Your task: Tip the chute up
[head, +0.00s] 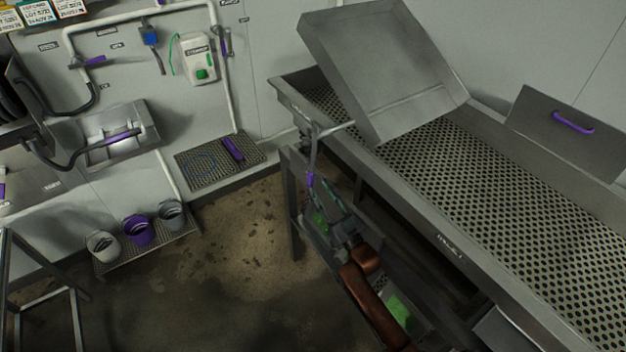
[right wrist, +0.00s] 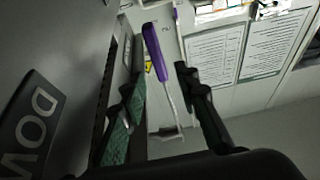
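A wide grey metal pan (head: 385,65), which looks like the chute, sits tilted over the far end of a perforated table (head: 480,190) in the head view. A thin bent metal lever (head: 315,140) comes off near its lower left corner and ends in a purple handle (head: 310,179). My right gripper (head: 319,201) is just below this handle. In the right wrist view the gripper (right wrist: 160,90) has its green-padded fingers apart, with a purple handle (right wrist: 155,52) showing between and beyond them. I see no firm contact. My left gripper is not in view.
A grey panel with a "DOW…" label (right wrist: 32,118) is close on the left in the right wrist view. The table's front rail (head: 440,240) runs beside my right arm. Several buckets (head: 138,230) stand on a low rack at left. The floor between is clear.

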